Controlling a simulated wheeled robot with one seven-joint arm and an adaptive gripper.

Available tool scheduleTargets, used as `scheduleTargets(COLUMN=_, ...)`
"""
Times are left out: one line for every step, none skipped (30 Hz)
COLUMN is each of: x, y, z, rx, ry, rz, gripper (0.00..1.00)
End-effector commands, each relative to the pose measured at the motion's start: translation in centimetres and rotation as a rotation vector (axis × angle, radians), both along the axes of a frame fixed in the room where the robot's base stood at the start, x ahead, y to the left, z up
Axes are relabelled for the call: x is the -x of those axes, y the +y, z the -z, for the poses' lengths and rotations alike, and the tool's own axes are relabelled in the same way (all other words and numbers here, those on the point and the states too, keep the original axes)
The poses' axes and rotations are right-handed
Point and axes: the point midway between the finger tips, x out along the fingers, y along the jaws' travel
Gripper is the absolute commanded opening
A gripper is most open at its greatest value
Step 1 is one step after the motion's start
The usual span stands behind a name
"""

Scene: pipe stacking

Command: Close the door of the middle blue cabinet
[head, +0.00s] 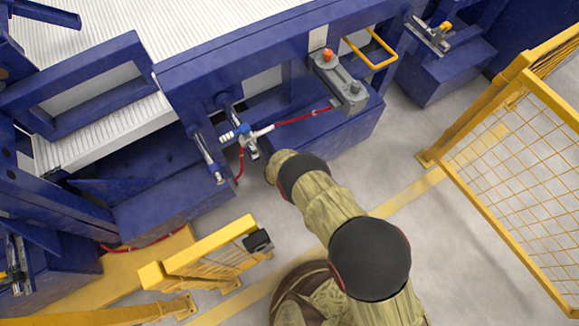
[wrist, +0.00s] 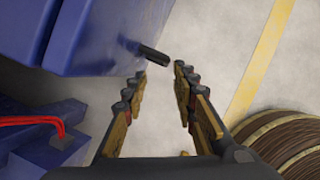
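My gripper (wrist: 160,75) is open and empty in the wrist view, with a gap between its two dark, tan-edged fingers. A blue cabinet (wrist: 92,30) fills the upper left there. A short black bar, like a handle (wrist: 153,53), sticks out from it just beyond the fingertips, apart from them. In the head view my arm reaches towards the blue boxes under the machine, beside the middle one (head: 335,135). The fingers are hard to make out there. I cannot tell clearly which panel is the door or how far it stands open.
A yellow mesh fence (head: 510,150) stands at the right. A low yellow barrier (head: 205,255) stands left of my arm. A red cable (head: 300,118) and a grey box with an orange knob (head: 338,80) are near the machine. Grey floor (head: 420,220) is clear between arm and fence.

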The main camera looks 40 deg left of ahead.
Motion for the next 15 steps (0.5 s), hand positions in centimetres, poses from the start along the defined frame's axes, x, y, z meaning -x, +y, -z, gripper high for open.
scheduleTargets(x=0.2, y=0.0, z=-0.7, rx=-0.001, ry=-0.001, rz=0.0, gripper=0.28)
scheduleTargets(x=0.4, y=0.0, z=-1.0, rx=-0.001, ry=0.0, rz=0.0, gripper=0.28)
scheduleTargets(x=0.5, y=0.1, z=-1.4, rx=-0.001, ry=-0.001, rz=0.0, gripper=0.28)
scheduleTargets(x=0.6, y=0.1, z=-1.6, rx=-0.002, ry=-0.001, rz=-0.001, gripper=0.28)
scheduleTargets(x=0.7, y=0.0, z=-1.8, rx=-0.001, ry=0.0, rz=0.0, gripper=0.28)
scheduleTargets(x=0.8, y=0.0, z=-2.0, rx=-0.001, ry=0.0, rz=-0.001, gripper=0.28)
scheduleTargets(x=0.9, y=0.0, z=-2.2, rx=-0.001, ry=0.0, rz=-0.001, gripper=0.28)
scheduleTargets(x=0.9, y=0.0, z=-2.3, rx=-0.001, ry=-0.001, rz=-0.001, gripper=0.28)
scheduleTargets(x=1.0, y=0.0, z=-2.5, rx=-0.001, ry=-0.001, rz=-0.001, gripper=0.28)
scheduleTargets(x=1.0, y=0.0, z=-2.5, rx=-0.001, ry=0.0, rz=-0.001, gripper=0.28)
scheduleTargets(x=1.1, y=0.0, z=-2.6, rx=-0.001, ry=0.0, rz=-0.001, gripper=0.28)
scheduleTargets(x=1.1, y=0.0, z=-2.6, rx=0.0, ry=0.0, rz=-0.001, gripper=0.28)
scheduleTargets(x=1.1, y=0.0, z=-2.6, rx=0.0, ry=0.0, rz=-0.001, gripper=0.28)
scheduleTargets(x=1.1, y=0.0, z=-2.6, rx=0.0, ry=0.0, rz=-0.001, gripper=0.28)
scheduleTargets(x=1.1, y=0.0, z=-2.6, rx=0.0, ry=0.0, rz=-0.001, gripper=0.28)
